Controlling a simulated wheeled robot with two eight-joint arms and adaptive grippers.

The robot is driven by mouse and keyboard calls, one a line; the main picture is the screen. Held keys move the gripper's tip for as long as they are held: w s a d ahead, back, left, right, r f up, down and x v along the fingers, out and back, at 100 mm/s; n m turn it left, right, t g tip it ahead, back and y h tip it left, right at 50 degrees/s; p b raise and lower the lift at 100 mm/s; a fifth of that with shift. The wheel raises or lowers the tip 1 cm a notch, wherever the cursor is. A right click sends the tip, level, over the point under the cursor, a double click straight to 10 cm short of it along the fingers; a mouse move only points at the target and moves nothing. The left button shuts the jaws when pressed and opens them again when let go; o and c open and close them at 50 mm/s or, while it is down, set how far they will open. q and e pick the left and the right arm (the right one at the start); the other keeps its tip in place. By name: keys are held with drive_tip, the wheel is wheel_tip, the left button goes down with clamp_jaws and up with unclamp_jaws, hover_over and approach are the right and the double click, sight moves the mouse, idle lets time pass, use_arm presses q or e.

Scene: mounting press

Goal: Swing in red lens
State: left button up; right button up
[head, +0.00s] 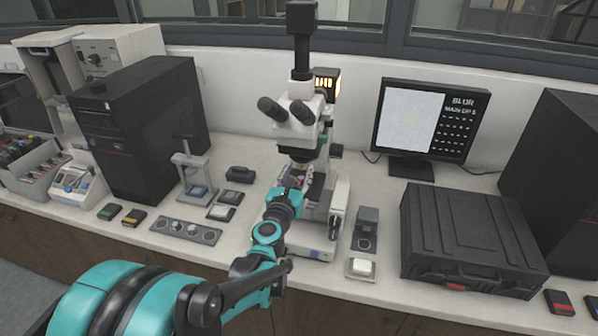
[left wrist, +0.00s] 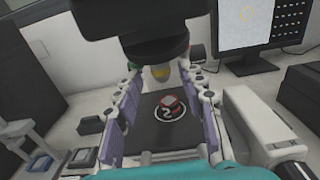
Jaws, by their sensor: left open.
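The microscope (head: 303,110) stands mid-bench. My left gripper (head: 303,183) is at the stage, below the nosepiece. In the left wrist view its purple-padded fingers (left wrist: 165,80) are spread and empty, reaching toward the lenses. My right gripper is not in view.
A dark stage plate (left wrist: 150,133) with a small red-topped piece (left wrist: 170,104) lies below the fingers. A monitor (head: 425,120) and black case (head: 465,235) stand to the right. A small press stand (head: 195,170) and black computer tower (head: 140,130) are on the left.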

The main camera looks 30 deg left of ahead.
use_arm(q)
drive_tip(key=shift+x, duration=0.85)
drive_tip(key=shift+d, duration=0.1)
clamp_jaws()
